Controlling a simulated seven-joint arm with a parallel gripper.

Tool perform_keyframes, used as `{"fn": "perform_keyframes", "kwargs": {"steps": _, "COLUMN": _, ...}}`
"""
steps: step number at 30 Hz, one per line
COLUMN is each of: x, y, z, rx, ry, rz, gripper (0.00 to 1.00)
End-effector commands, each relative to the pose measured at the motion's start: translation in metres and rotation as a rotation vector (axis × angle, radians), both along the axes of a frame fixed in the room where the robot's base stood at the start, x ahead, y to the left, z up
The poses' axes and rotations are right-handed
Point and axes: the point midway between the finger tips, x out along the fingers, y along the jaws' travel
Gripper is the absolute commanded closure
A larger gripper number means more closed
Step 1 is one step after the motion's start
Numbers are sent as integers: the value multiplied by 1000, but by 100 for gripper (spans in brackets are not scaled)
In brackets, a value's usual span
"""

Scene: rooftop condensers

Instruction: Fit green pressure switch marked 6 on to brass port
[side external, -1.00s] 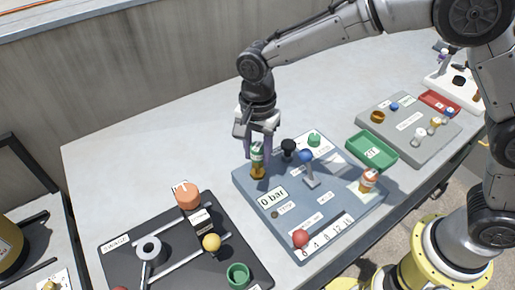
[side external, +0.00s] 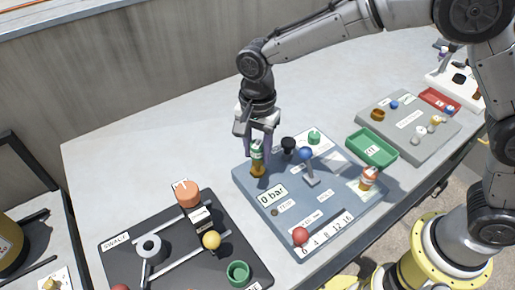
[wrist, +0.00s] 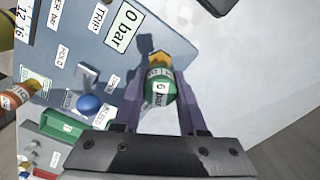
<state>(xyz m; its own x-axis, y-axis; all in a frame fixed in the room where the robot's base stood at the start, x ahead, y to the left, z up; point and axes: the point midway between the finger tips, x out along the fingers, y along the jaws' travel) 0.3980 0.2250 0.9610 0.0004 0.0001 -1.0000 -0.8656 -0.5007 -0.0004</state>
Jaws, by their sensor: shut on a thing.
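The green pressure switch (side external: 257,150) has a white band, and its label reads "6 bar" in the wrist view (wrist: 160,91). My gripper (side external: 259,146) is shut on it, with one purple finger on each side. The brass port (side external: 258,171) is at the left corner of the blue-grey board, directly below the switch. In the wrist view the brass port (wrist: 158,59) shows just beyond the switch's end. The switch looks upright and in line with the port. I cannot tell whether it is fully seated, as the joint is partly hidden.
The blue-grey board (side external: 285,228) carries a "0 bar" plate, a blue-knobbed lever (side external: 306,154), a black knob (side external: 288,143), a red ball (side external: 300,236) and an orange switch (side external: 369,178). A green tray (side external: 371,148) stands right. A dark swage board (side external: 175,262) lies front left.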

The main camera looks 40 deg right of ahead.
Motion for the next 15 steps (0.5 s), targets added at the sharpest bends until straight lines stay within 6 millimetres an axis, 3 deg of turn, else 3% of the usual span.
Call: {"fn": "perform_keyframes", "kwargs": {"steps": 15, "x": 0, "y": 0, "z": -7, "rx": 0, "ry": 0, "rz": 0, "gripper": 100}}
